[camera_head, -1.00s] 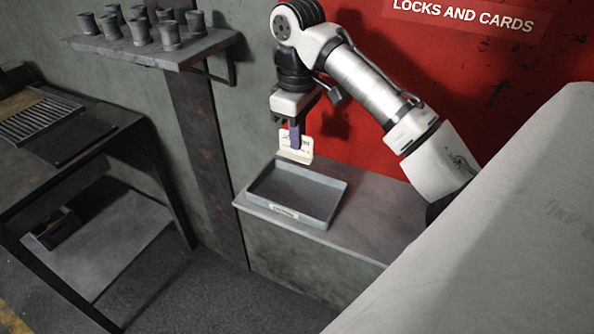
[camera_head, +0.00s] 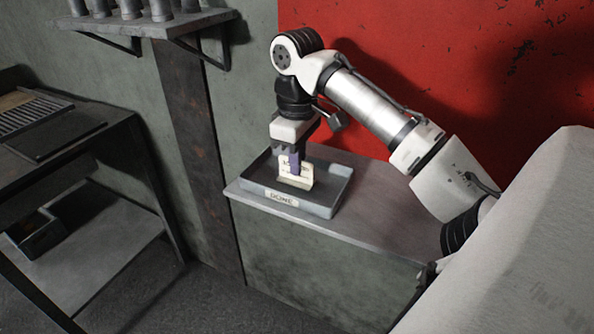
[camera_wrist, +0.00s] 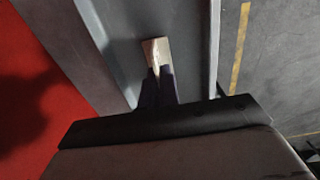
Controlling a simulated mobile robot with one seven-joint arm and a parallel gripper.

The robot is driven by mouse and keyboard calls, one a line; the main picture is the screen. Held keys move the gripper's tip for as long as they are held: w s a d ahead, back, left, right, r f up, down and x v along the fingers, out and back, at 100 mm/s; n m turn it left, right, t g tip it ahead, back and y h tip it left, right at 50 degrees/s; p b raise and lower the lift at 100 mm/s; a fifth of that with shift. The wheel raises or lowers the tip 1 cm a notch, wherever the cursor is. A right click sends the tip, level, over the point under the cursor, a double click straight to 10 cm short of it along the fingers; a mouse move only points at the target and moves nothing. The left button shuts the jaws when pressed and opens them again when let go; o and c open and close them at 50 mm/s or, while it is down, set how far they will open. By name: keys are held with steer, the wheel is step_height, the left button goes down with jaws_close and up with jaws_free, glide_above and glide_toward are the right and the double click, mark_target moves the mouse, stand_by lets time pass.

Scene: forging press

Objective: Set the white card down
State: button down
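The white card (camera_head: 294,172) is a cream-white upright piece with dark print and a thicker foot. In the head view it stands within the outline of the grey tray (camera_head: 318,210), whose front label reads "DONE". My gripper (camera_head: 294,163) points straight down with its purple fingers on the card. In the wrist view the fingers (camera_wrist: 157,76) are close together on the card (camera_wrist: 155,50), seen from above over the tray floor. The card's foot looks at or very near the tray floor; I cannot tell whether it touches.
The tray stands on a grey ledge (camera_head: 385,215) against the red wall panel. Bare ledge shows right of the tray. A shelf with several grey cups (camera_head: 160,10) is at the upper left. A dark workbench (camera_head: 60,145) stands at the left.

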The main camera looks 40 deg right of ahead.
steer(key=shift+f, duration=0.15)
steer(key=c, duration=1.6)
jaws_free()
steer(key=shift+c, duration=0.2)
step_height(320, 180, up, 12)
steer(key=p, duration=0.1)
